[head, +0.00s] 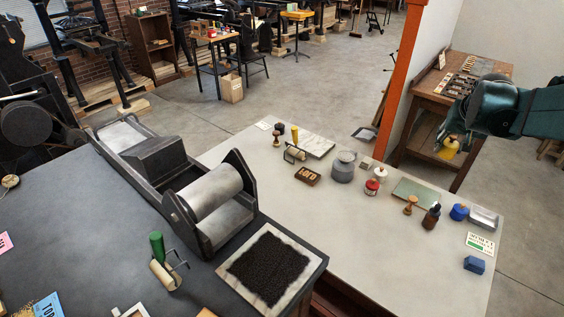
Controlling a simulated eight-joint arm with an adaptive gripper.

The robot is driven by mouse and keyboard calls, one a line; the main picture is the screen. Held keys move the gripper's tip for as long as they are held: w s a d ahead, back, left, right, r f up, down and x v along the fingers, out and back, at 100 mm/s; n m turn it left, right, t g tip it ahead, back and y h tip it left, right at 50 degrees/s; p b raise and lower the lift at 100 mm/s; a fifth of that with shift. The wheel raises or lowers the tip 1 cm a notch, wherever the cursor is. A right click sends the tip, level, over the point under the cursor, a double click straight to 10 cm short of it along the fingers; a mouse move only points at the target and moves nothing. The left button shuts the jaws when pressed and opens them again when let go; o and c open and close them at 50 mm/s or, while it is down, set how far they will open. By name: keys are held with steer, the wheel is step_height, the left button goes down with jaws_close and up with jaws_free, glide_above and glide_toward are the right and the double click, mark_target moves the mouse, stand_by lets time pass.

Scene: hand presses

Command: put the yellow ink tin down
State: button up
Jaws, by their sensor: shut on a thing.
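The yellow ink tin (447,149) is at the right in the head view, up beyond the far right edge of the pale table. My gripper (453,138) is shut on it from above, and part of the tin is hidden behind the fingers. My green arm reaches in from the right edge of the picture. The tin is clear of the pale table (400,262) and appears in front of the wooden cabinet behind.
The pale table holds a grey pot (343,168), a red tin (372,187), a green slab (413,193), a dark bottle (431,217), a blue tin (459,212) and a metal box (484,217). Bare surface lies at its front middle. An orange post (400,75) stands behind.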

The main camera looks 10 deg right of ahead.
steer(key=w+a+p, duration=0.2)
steer(key=w+a, duration=0.3)
steer(key=a, duration=0.8)
steer(key=w+a+p, duration=0.1)
steer(key=w+a, duration=0.4)
steer(key=a, duration=0.8)
steer(key=w+a+p, duration=0.2)
steer(key=w+a, duration=0.4)
steer(key=a, duration=0.8)
steer(key=s+a+n+p, duration=0.1)
steer(key=s+a+p, duration=0.15)
steer(key=a, duration=2.55)
steer(key=s+a+p, duration=0.1)
steer(key=s+a, duration=0.5)
steer(key=a, duration=0.5)
steer(key=s+a+p, duration=0.1)
steer(key=s+a, duration=0.5)
steer(key=a, duration=0.5)
steer(key=s+a+p, duration=0.1)
steer(key=s+a, duration=0.6)
steer(key=a, duration=0.5)
step_height(320, 180, down, 11)
steer(key=shift+w+d+r+y, duration=0.15)
steer(key=shift+w+d+y, duration=0.15)
steer(key=shift+d, duration=0.05)
steer(key=shift+f, duration=3.15)
